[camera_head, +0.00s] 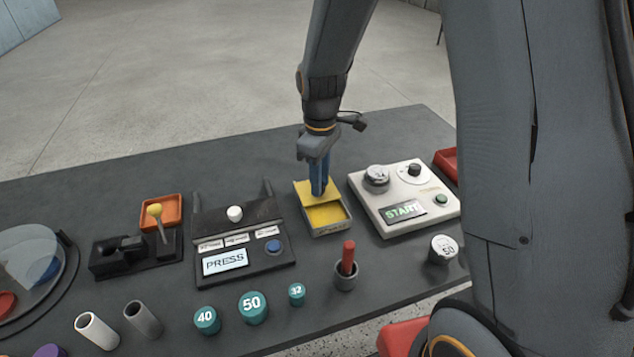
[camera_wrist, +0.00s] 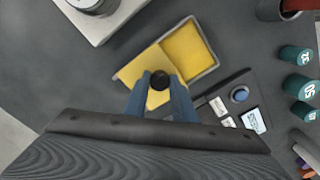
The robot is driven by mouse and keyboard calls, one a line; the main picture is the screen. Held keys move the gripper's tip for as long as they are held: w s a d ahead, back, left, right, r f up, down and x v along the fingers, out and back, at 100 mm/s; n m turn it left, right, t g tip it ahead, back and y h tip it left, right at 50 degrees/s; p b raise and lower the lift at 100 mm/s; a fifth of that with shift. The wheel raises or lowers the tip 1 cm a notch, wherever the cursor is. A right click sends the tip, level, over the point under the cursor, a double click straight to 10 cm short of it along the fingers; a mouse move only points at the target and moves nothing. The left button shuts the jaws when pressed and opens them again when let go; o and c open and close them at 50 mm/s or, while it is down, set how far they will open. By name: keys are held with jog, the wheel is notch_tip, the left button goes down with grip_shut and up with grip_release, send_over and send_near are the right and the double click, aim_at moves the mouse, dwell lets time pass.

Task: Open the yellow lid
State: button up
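The yellow lid (camera_wrist: 138,68) has a round black knob (camera_wrist: 160,79). It lies partly off a grey-rimmed box (camera_wrist: 214,66), whose yellow inside is uncovered over a large part. In the head view the box (camera_head: 331,230) stands mid-table, with the lid (camera_head: 303,188) toward its far side. My gripper (camera_wrist: 161,84) points down at the lid, its blue fingers on both sides of the knob and seemingly closed on it. My gripper (camera_head: 319,192) hides the knob and part of the lid in the head view.
A white START panel (camera_head: 403,199) stands close to the right of the box. A black PRESS panel (camera_head: 240,240) is close to its left. A red stick in a dark cup (camera_head: 346,274) stands in front. Teal cylinders (camera_head: 253,307) stand front left. Table space behind the box is clear.

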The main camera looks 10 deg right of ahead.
jog(key=o, duration=0.5)
jog(key=shift+c, duration=0.2)
notch_tip(320, 180, up, 8)
jog(key=shift+f+b, duration=0.1)
jog(key=shift+b, duration=0.5)
jog(key=s+d+f+m, duration=0.1)
jog(key=s+d+m, duration=0.2)
jog(key=s+m, duration=0.2)
jog(key=s+d+f+m, duration=0.2)
jog(key=s+m, duration=0.3)
jog(key=s, duration=0.5)
jog(key=shift+s+d+f+t, duration=0.2)
jog(key=shift+s+d+t, duration=0.15)
jog(key=shift+d, duration=0.25)
